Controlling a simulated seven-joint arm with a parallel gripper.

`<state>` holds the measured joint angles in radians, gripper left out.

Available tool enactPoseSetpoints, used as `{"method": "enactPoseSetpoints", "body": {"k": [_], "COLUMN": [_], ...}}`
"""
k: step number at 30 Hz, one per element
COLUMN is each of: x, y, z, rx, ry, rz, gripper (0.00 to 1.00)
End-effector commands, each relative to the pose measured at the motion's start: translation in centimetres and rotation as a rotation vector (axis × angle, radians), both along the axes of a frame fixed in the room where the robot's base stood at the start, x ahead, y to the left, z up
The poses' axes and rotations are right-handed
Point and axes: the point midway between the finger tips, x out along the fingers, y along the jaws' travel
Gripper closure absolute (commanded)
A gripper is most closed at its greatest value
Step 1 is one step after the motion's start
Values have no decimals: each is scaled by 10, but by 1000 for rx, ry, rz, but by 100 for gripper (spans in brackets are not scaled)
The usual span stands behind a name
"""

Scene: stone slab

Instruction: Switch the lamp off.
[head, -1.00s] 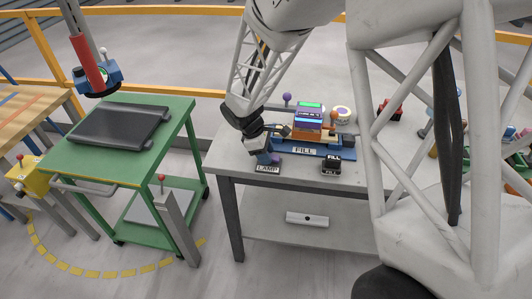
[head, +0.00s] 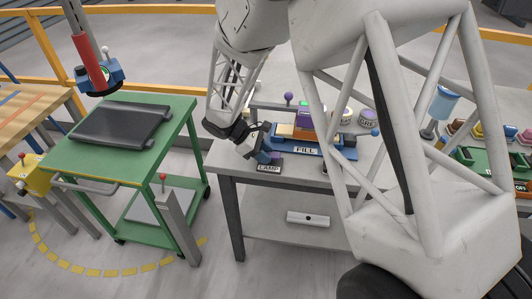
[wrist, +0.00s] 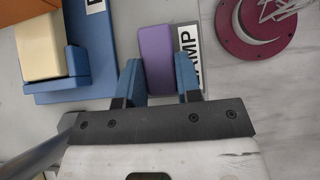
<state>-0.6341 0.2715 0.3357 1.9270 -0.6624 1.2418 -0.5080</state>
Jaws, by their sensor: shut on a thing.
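The plate lettered LAMP (head: 268,169) lies near the front left corner of the grey table. In the wrist view the LAMP plate (wrist: 190,42) is partly covered by a purple block (wrist: 155,50), which seems to be the lamp's switch handle. My gripper (wrist: 160,72) has one blue finger on each side of this block, closed on it. In the head view my gripper (head: 267,152) points down at the LAMP plate, and its fingers hide most of the handle. I cannot tell the switch's position, or whether the lamp is lit.
A blue fixture marked FILL (head: 305,150) stands right beside my gripper. A maroon disc (wrist: 262,25) lies right of the plate in the wrist view. A green cart (head: 118,145) stands left, across a floor gap. My own arm hides part of the table.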

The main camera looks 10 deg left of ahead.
Motion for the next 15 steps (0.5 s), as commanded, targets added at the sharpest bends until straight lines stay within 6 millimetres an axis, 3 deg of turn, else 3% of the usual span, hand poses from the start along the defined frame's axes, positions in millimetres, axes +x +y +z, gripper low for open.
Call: {"method": "enactPoseSetpoints", "body": {"k": [13, 14, 15], "x": [0, 0, 0], "y": [1, 1, 1], "z": [-2, -1, -1], "rx": [-55, -55, -55], "ry": [0, 0, 0], "rz": [0, 0, 0], "gripper": [92, 65, 59]}}
